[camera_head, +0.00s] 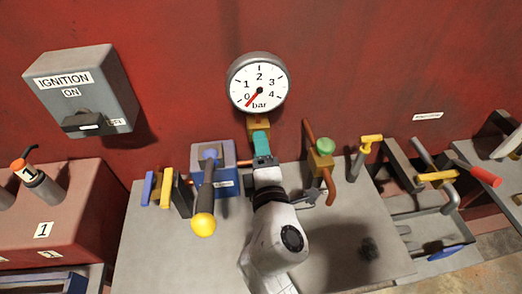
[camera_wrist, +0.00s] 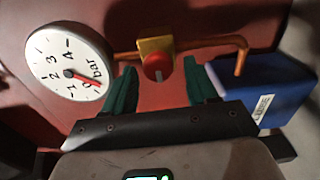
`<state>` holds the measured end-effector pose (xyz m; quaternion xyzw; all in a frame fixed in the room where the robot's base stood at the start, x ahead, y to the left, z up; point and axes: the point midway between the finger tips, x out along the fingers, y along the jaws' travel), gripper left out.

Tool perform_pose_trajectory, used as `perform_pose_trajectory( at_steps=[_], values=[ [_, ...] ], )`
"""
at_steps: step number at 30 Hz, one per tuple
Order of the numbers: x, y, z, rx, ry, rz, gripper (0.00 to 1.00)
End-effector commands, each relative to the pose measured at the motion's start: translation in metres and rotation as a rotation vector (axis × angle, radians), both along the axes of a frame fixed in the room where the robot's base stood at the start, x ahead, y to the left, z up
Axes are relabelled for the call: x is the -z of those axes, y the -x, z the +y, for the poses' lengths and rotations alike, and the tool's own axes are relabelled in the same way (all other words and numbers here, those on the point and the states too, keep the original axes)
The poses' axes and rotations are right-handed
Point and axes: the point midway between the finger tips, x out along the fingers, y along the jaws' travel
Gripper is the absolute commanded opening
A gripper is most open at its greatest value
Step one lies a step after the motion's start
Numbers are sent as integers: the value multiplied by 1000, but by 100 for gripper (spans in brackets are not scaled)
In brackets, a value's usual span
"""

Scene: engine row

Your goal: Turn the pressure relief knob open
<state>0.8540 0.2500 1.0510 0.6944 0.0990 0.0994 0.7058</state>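A red round knob (camera_wrist: 158,67) with a pale pointer mark sits on a yellow block (camera_wrist: 155,45) on a copper pipe, close to the pressure gauge (camera_wrist: 70,62). In the head view, the yellow block (camera_head: 258,122) shows under the gauge (camera_head: 258,83); the red knob is hidden behind my gripper (camera_head: 262,146). In the wrist view, my gripper (camera_wrist: 160,85) is open, its teal fingers apart on either side of the knob, with visible gaps and nothing held. The gauge needle points near 0. A green knob (camera_head: 325,146) sits on another yellow block at right.
A blue box (camera_head: 226,178) with a yellow-tipped lever (camera_head: 204,223) stands left of my arm. An ignition box (camera_head: 83,88) hangs on the red wall. Yellow-handled tools (camera_head: 371,140) and a red-handled lever (camera_head: 484,176) are at right. The grey bench top (camera_head: 345,215) is mostly clear.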

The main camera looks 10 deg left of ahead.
Motion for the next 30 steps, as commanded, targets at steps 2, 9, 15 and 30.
perform_pose_trajectory(
  at_steps=[2, 9, 15, 30],
  values=[
    [-1, 0, 0, 1, -1, -1, 61],
    [-1, 2, -1, 1, -1, -1, 61],
    [1, 27, -8, 1, -2, 1, 61],
    [1, 100, -29, 0, -1, 0, 61]
  ],
)
